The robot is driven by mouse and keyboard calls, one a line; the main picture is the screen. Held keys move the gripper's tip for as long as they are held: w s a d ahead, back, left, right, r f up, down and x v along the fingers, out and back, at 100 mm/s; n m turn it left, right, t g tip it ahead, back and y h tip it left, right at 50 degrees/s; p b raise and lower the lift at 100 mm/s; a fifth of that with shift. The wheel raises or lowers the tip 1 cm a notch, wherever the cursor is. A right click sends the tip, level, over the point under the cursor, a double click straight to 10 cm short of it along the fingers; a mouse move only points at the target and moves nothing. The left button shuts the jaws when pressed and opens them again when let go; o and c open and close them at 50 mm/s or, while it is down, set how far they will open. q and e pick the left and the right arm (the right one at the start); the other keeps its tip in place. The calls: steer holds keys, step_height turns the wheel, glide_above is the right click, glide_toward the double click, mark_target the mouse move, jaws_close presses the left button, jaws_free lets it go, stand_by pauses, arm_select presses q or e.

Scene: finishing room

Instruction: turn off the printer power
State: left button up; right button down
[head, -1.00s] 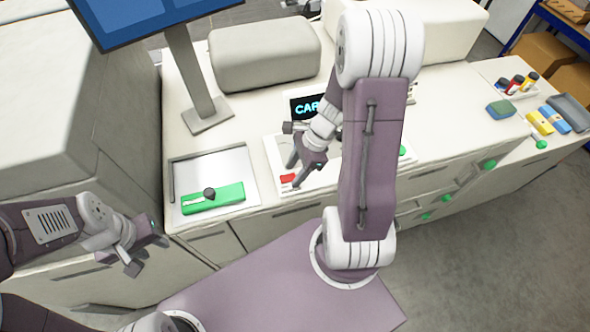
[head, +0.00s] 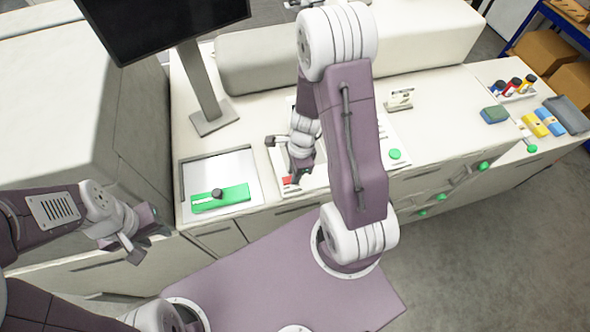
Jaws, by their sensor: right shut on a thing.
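The printer's control panel (head: 280,160) is a white panel on the counter, with a red switch (head: 287,180) at its front left and a green button (head: 394,154) at its right. My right gripper (head: 296,182) is down at the panel, shut on the red switch, which it partly covers. My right arm hides the middle of the panel and its small display. A monitor (head: 160,22) on a stand at the back left has a black screen. My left gripper (head: 143,243) is open and empty, in front of the counter at the left.
A white tray (head: 247,165) with a green stapler-like tool (head: 220,198) lies left of the panel. A small card stand (head: 400,98) is behind it on the right. Bottles (head: 513,86) and coloured blocks (head: 542,123) sit at the far right.

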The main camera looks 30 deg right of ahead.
steer(key=c, duration=1.2)
jaws_free()
steer(key=shift+a, duration=0.1)
steer(key=shift+r+p, duration=0.3)
steer(key=shift+r, duration=0.1)
step_height(320, 180, up, 8)
steer(key=d+p, duration=0.1)
steer(key=p, duration=0.1)
steer(key=shift+s+r, duration=0.15)
steer(key=shift+d, duration=0.1)
